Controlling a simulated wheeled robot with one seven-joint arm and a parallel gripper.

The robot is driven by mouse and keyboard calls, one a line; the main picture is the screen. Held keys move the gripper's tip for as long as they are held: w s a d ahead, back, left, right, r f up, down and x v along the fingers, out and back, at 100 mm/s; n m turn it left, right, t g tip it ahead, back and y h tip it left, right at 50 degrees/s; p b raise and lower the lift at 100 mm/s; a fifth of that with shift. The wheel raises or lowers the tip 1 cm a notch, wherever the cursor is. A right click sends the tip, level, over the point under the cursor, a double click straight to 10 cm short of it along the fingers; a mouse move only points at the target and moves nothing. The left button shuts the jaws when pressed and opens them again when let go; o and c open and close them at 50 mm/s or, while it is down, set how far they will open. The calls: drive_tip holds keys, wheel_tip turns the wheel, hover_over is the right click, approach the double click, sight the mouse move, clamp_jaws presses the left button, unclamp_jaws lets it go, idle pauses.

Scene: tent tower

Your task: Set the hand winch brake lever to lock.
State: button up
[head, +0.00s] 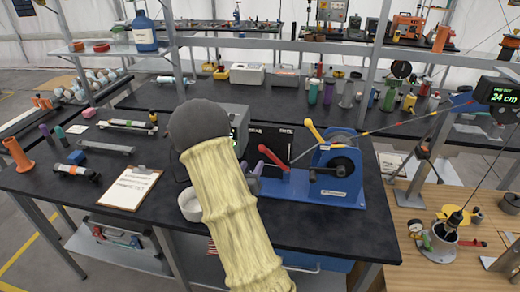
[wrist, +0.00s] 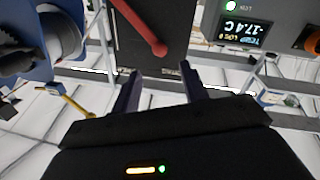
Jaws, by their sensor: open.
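The blue hand winch (head: 338,182) stands on the dark bench, right of my gripper. A red lever (head: 272,157), which looks like the brake lever, slants up and left from the winch's side, in front of a dark panel (head: 268,138) with small white labels. In the wrist view the red lever (wrist: 143,28) comes down from the top, its round knob just beyond and between my fingertips, apart from both. My gripper (wrist: 158,70) is open and empty. In the head view my gripper (head: 254,178) is partly hidden behind my sleeved arm, left of the winch.
A yellow-ended handle (head: 315,132) rises at the winch. A grey box with a display (wrist: 242,30) stands beside the panel. A white roll (head: 190,206) and a clipboard (head: 130,188) lie left of my arm. A cable runs up right from the winch.

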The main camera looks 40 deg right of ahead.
sight(262, 151)
drive_tip(key=p+x, duration=0.2)
drive_tip(key=x, duration=0.6)
drive_tip(key=shift+w+d, duration=0.1)
drive_tip(key=shift+d, duration=0.55)
drive_tip(key=shift+w, duration=0.1)
drive_tip(key=shift+a, duration=0.1)
drive_tip(key=shift+c, duration=0.4)
clamp_jaws()
